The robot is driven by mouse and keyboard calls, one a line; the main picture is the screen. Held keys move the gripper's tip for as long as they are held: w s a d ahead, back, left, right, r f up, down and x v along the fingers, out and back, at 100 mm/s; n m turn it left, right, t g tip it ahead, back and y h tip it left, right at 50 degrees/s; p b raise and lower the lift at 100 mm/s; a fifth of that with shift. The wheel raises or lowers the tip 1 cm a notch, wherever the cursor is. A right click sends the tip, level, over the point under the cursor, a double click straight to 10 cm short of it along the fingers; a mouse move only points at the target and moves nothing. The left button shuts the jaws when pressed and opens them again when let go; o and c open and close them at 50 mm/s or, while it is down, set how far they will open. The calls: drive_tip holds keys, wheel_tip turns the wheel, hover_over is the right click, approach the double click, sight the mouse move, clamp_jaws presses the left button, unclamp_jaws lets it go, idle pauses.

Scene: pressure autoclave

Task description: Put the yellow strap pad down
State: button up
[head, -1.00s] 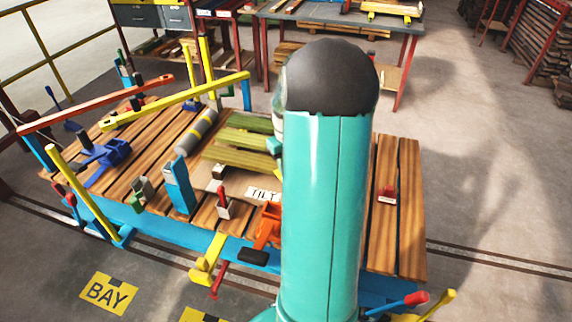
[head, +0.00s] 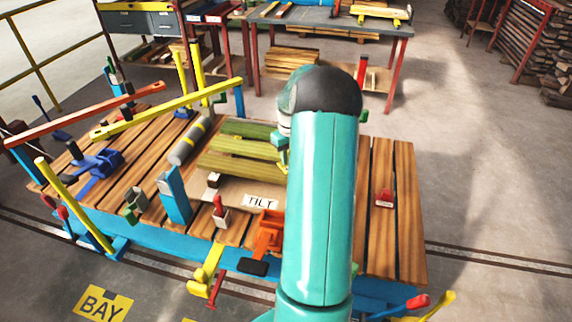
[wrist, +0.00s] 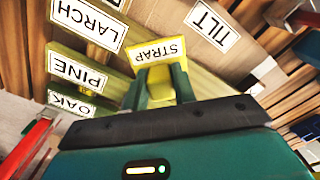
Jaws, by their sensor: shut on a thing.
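The yellow strap pad (wrist: 158,54) shows in the wrist view, with a white "STRAP" label on its face. My gripper (wrist: 160,82) is shut on it, with a green finger on each side. In the wrist view the pad lies in front of green boards and the "TILT" card; I cannot tell whether it touches anything below. In the head view my teal arm hides most of the gripper and the pad. Green boards (head: 240,150) lie on the slatted bench (head: 405,215), just left of my arm.
A "TILT" card (head: 261,201) lies before the boards. An orange clamp (head: 268,234), a red-handled block (head: 220,213) and a blue post (head: 174,195) stand near the bench's front. A grey roller (head: 191,140) lies left of the boards. Bench slats at right are mostly clear.

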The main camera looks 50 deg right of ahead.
drive_tip(key=f, duration=0.1)
drive_tip(key=w+d+f, duration=0.1)
drive_tip(key=w+f, duration=0.1)
drive_tip(key=shift+w+d+f, duration=0.2)
drive_tip(key=shift+w+d, duration=0.05)
drive_tip(key=shift+d, duration=0.1)
drive_tip(key=shift+w+d+f, duration=0.1)
drive_tip(key=shift+f, duration=1.55)
drive_tip(key=shift+f, duration=0.1)
drive_tip(key=o, duration=1)
wheel_tip(320, 180, up, 12)
drive_tip(key=shift+r, duration=0.15)
